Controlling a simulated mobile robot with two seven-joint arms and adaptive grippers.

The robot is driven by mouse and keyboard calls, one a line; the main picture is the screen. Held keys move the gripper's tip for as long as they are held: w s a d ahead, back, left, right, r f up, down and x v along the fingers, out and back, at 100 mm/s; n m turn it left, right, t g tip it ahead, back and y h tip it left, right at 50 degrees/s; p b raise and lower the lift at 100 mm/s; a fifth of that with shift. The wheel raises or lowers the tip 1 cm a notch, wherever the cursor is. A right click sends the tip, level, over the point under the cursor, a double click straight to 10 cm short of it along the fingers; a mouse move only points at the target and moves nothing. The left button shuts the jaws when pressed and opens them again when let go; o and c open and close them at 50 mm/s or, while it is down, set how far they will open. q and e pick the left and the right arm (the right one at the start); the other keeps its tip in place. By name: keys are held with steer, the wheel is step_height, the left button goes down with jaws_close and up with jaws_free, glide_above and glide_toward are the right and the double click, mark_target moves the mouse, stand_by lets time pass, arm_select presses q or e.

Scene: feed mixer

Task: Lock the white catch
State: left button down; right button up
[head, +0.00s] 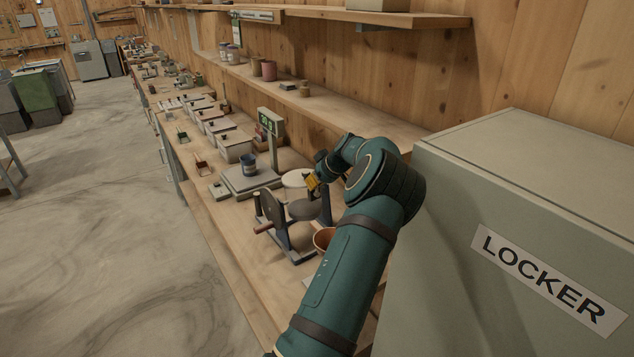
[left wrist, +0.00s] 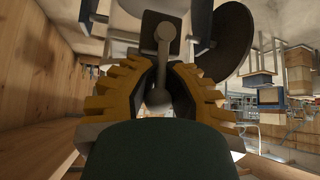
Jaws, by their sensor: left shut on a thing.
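The feed mixer (head: 285,222) stands on the bench, with a dark drum, a side crank wheel (head: 270,207) and a white round lid (head: 296,178). My left gripper (head: 312,183), with yellow fingers, is at the mixer's far side, beside the lid. In the left wrist view my left gripper (left wrist: 158,75) is shut around a pale grey lever with a rounded end (left wrist: 162,48), which looks like the catch. The lever's lower end lies between the fingers. The catch is hidden behind my arm and gripper in the head view. My right gripper is not in view.
A large locker (head: 480,190) is close on the right.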

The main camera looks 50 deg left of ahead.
arm_select(q)
steer(key=shift+r, duration=0.1)
steer(key=c, duration=0.8)
jaws_free()
steer(key=shift+c, duration=0.2)
step_height(320, 180, up, 10)
